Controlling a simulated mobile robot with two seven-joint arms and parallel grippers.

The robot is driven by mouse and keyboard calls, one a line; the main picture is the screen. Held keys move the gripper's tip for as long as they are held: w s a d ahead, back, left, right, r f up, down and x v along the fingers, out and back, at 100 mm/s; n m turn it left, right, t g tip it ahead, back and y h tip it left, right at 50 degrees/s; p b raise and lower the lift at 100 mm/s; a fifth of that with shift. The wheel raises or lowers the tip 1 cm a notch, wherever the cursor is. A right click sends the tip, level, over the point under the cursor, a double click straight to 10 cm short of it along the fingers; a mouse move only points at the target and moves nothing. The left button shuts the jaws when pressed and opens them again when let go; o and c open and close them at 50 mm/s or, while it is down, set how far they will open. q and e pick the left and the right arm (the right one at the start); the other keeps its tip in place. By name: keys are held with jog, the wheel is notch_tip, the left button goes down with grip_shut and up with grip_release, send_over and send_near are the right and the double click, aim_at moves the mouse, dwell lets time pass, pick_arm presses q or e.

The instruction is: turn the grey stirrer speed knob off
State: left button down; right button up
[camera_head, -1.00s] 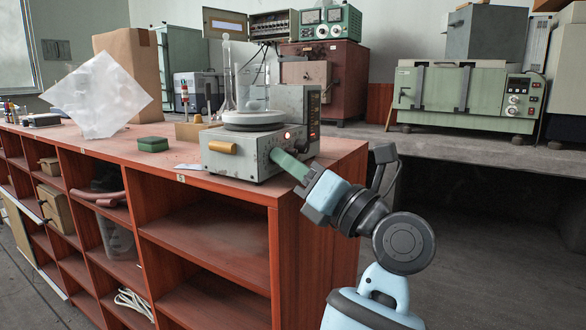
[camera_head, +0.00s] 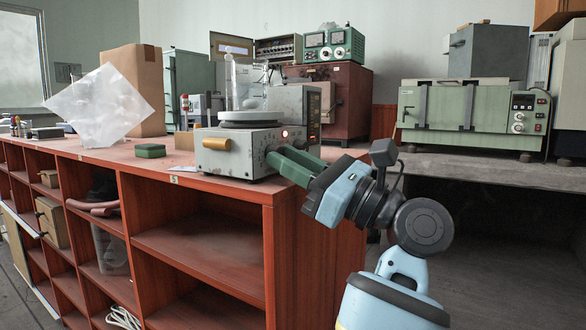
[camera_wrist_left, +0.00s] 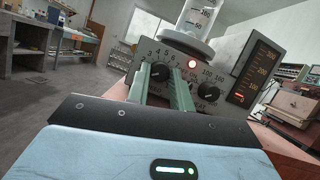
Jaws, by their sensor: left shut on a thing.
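The stirrer (camera_head: 240,150) is a grey box with a round white top plate, standing at the bench's right end. My left gripper (camera_head: 278,158) reaches its control panel from the right, with green fingers touching or nearly touching the panel. In the left wrist view the fingers are shut on the left-hand, dark-looking knob (camera_wrist_left: 159,71), which sits inside a printed number scale. A second dark knob (camera_wrist_left: 208,92) with a higher scale is to its right, outside the fingers. A red light (camera_wrist_left: 192,63) glows between the knobs. The gripped knob is hidden in the head view. My right gripper is not in view.
Glassware (camera_head: 230,85) stands at the stirrer's plate. A lit display box (camera_wrist_left: 254,70) rises to the right of the panel. A green block (camera_head: 150,150) lies on the bench to the left.

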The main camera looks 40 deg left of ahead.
pick_arm(q)
jog(key=shift+n, duration=0.3)
jog(key=c, duration=1.6)
grip_release()
jog(key=shift+c, duration=0.2)
jog(key=shift+o, duration=0.6)
jog(key=p+v, duration=0.1)
jog(key=v, duration=0.6)
jog(key=shift+d, duration=0.35)
jog(key=shift+w+f, duration=0.1)
jog(key=shift+w, duration=0.05)
